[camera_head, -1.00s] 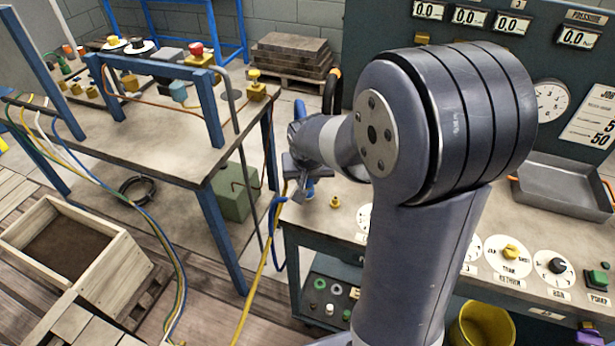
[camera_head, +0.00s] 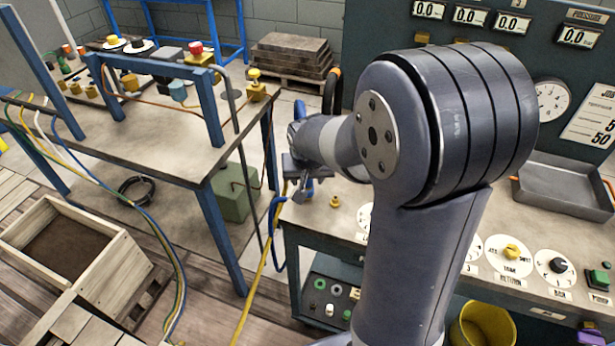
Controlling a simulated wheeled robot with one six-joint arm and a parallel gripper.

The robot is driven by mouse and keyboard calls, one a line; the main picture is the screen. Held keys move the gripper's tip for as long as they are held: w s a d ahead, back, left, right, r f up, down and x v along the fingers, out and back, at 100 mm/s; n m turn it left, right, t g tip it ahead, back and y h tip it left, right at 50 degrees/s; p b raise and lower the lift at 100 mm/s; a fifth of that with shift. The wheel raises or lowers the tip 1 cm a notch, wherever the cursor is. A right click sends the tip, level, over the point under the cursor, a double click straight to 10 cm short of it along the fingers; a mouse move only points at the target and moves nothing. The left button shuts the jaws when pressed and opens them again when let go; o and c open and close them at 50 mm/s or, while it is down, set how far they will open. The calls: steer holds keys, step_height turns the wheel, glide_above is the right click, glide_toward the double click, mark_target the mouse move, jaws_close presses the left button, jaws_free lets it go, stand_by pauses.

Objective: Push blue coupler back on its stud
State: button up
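My gripper (camera_head: 300,180) is at the left end of the control bench, partly hidden by my own wrist and forearm. A blue part, likely the blue coupler (camera_head: 308,190), shows at the gripper with a blue hose (camera_head: 276,232) hanging below it. I cannot tell whether the fingers are shut on it. The stud for the coupler cannot be made out. A small brass fitting (camera_head: 335,201) stands on the bench top just right of the gripper.
The control bench (camera_head: 400,220) carries dials, knobs and a grey metal tray (camera_head: 565,186). A blue-legged table (camera_head: 150,140) stands to the left. A yellow hose (camera_head: 257,275) hangs in the gap between them. A wooden box (camera_head: 70,245) sits on the floor.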

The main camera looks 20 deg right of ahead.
steer(key=shift+o, duration=0.4)
steer(key=shift+r, duration=0.15)
steer(key=v, duration=1)
steer(key=shift+r, duration=0.25)
steer(key=shift+f, duration=0.1)
steer(key=x, duration=1)
steer(key=shift+f, duration=0.35)
steer(key=shift+r, duration=0.2)
